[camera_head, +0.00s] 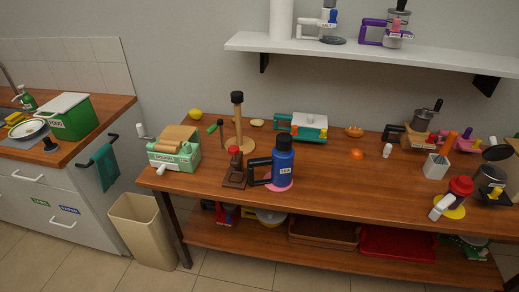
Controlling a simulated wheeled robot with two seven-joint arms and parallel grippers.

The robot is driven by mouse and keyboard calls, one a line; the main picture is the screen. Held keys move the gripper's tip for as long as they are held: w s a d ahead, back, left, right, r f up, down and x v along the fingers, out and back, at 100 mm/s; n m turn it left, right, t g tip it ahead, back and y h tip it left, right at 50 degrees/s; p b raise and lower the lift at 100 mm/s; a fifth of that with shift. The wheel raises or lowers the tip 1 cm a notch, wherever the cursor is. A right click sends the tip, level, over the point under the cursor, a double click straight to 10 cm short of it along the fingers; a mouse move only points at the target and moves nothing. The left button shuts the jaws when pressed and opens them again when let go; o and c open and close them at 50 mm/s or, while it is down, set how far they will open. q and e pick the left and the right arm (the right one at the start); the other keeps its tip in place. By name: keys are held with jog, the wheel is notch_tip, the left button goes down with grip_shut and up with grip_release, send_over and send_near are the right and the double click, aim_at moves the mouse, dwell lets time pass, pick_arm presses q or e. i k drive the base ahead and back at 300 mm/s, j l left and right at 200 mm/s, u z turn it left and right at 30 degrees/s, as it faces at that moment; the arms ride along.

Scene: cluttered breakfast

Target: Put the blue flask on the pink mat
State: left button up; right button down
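The blue flask (283,162) stands upright on the wooden table, left of its middle. It has a black cap, a white label and a black handle on its left side. The pink mat (278,188) shows as a thin rim around the flask's base, and the flask appears to stand on it. Most of the mat is hidden under and behind the flask. Neither of my grippers is in view, and nothing is seen touching the flask.
A brown stand with a red top (235,165) is close left of the flask. A green-and-white box (300,127) lies behind it. A green toaster-like appliance (175,150) is at the table's left end. The table right of the flask is clear up to a white cup (435,166).

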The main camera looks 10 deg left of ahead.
aim_at(281, 163)
jog(key=l, duration=1.1)
jog(key=l+u, duration=0.15)
jog(key=l, duration=0.9)
